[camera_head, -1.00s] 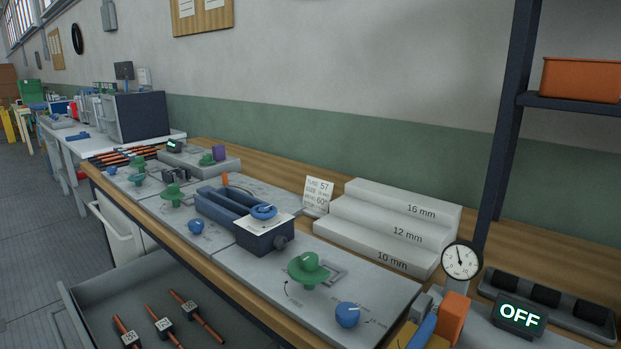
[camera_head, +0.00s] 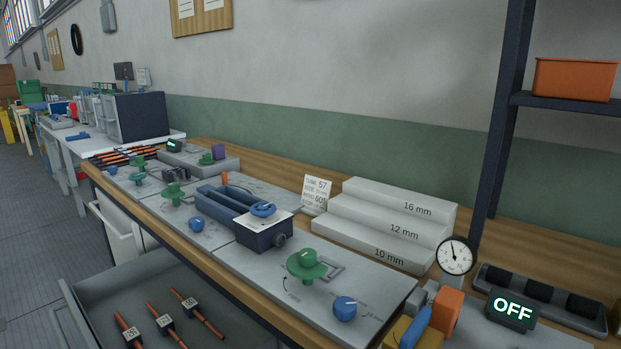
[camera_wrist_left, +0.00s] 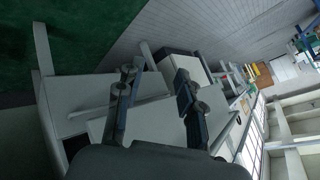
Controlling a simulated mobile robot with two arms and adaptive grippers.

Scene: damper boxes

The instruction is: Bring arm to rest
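Neither of my arms shows in the head view. My left gripper (camera_wrist_left: 158,85) shows in the left wrist view. Its two dark fingers stand apart with a gap between them, and nothing is held in the gap. Behind the fingers are pale panels and the grey floor, at a distance. My right gripper is in neither view.
A wooden workbench (camera_head: 468,224) carries grey panels with green knobs (camera_head: 306,265), a blue vise (camera_head: 262,234), a stepped block (camera_head: 385,222), a dial gauge (camera_head: 455,256) and an OFF display (camera_head: 511,310). An open drawer (camera_head: 105,287) holding orange-and-black rods juts out front. A dark shelf post (camera_head: 496,120) stands right.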

